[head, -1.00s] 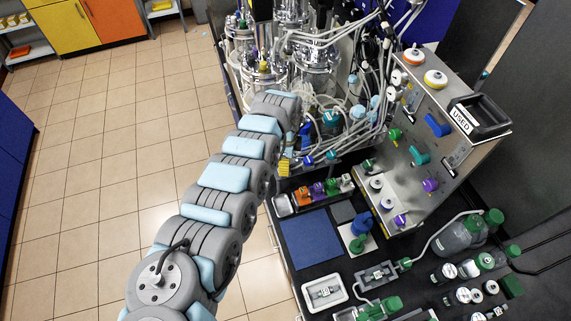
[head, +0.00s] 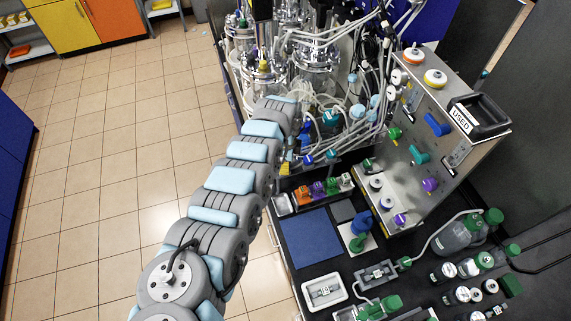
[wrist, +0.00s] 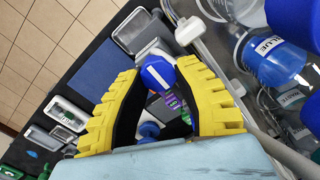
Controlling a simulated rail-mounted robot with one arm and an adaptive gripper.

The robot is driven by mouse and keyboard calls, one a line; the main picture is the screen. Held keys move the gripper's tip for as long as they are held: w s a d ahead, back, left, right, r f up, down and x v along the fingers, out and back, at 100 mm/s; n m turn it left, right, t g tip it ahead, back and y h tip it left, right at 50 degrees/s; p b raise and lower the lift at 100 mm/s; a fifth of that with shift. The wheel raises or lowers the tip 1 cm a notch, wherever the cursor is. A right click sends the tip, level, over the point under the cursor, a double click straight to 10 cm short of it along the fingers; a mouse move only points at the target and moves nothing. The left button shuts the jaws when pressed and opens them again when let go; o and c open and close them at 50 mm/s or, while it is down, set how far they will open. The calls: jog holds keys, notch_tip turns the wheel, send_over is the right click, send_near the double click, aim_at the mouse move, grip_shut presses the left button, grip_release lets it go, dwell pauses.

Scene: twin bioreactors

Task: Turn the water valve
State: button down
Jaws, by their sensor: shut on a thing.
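A blue valve handle with a white stripe (wrist: 157,74) shows in the wrist view, between the tips of my gripper (wrist: 160,70). The yellow ribbed fingers are shut on it, one on each side. A smaller round blue part (wrist: 149,131) shows lower down between the fingers. In the head view my arm reaches to the front of the bioreactors, and only a little of the yellow gripper (head: 286,169) shows; the rest is hidden behind the arm. No label naming the water valve is readable.
Glass bioreactor vessels (head: 265,85) with many tubes stand close behind the arm. A steel control panel (head: 405,170) with coloured knobs is to the right. A blue mat (head: 310,238) and several bottles lie nearer. A bottle labelled BLUE (wrist: 270,60) is at the wrist view's right.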

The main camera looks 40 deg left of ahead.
jog(key=shift+n+p, duration=0.4)
jog(key=shift+f, duration=0.1)
jog(key=c, duration=0.7)
grip_release()
jog(key=shift+c, duration=0.2)
jog(key=shift+r, duration=0.7)
notch_tip(320, 180, up, 11)
jog(key=shift+f, duration=0.15)
